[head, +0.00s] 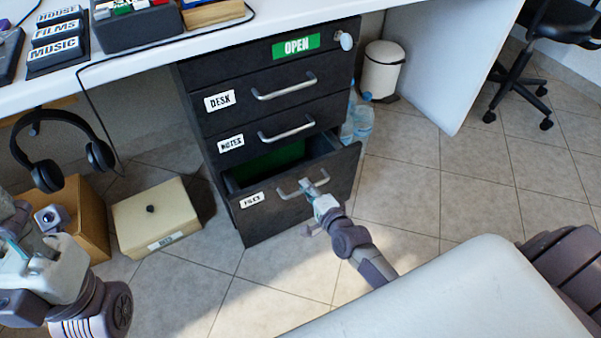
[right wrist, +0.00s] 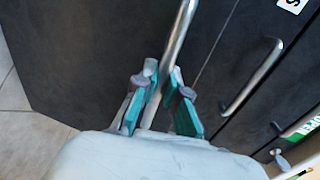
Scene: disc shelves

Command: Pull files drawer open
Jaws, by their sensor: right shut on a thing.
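The files drawer (head: 285,207) is the lowest drawer of the dark cabinet, with a white FILES label on its front. It stands partly open, and a green inside shows behind its front. My right gripper (head: 312,188) is shut on the drawer's metal handle (head: 290,187). In the right wrist view the handle bar (right wrist: 180,35) runs between the two teal-padded fingers (right wrist: 158,105). My left arm is at the lower left of the head view, and its fingertips cannot be made out clearly.
The notes drawer (head: 255,137) and desk drawer (head: 250,100) above are shut. A cream box (head: 150,225) sits on the floor left of the cabinet. Water bottles (head: 362,125) and a white bin (head: 382,70) stand to the right. The tiled floor right of the drawer is clear.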

